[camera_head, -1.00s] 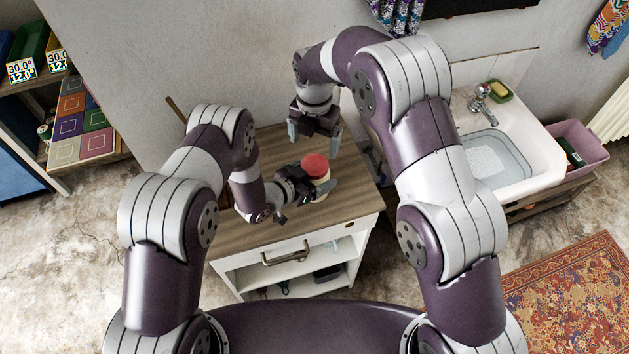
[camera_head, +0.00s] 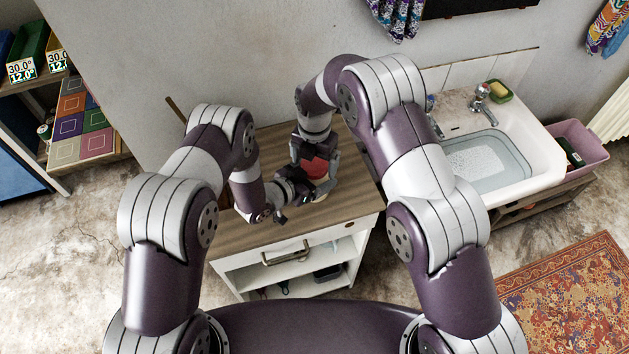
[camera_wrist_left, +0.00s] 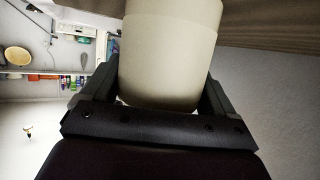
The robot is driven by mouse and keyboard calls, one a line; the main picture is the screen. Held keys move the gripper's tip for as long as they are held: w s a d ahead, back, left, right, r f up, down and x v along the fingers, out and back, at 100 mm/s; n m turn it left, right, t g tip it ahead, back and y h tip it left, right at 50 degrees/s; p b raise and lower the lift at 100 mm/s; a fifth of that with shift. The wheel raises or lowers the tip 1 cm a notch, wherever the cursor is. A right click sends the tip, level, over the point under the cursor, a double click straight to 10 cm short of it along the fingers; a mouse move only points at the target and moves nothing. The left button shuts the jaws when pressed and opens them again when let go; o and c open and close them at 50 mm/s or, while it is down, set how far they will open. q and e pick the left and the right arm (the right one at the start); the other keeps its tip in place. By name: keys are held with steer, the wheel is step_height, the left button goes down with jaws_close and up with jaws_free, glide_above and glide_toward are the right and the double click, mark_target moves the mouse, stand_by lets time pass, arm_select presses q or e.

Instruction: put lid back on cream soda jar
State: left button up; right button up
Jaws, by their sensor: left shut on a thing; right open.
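The cream-coloured jar (camera_wrist_left: 172,50) stands between the two fingers of my left gripper (camera_head: 310,192), which is shut on it above the wooden cabinet top. In the head view, only a little of the jar (camera_head: 322,182) shows. The red lid (camera_head: 316,168) sits at the top of the jar; whether it is fully seated I cannot tell. My right gripper (camera_head: 315,160) is open, pointing down, with its fingers on either side of the lid and partly hiding it. Whether the fingers touch the lid is not clear.
The wooden cabinet top (camera_head: 245,235) is clear at its front left. Its open shelf (camera_head: 310,270) below holds dark items. A wall rises close behind the cabinet.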

steer(key=c, duration=1.1)
steer(key=m, duration=0.9)
steer(key=shift+m, duration=0.4)
steer(key=o, duration=1.2)
steer(key=shift+c, duration=0.2)
steer(key=shift+r, duration=0.1)
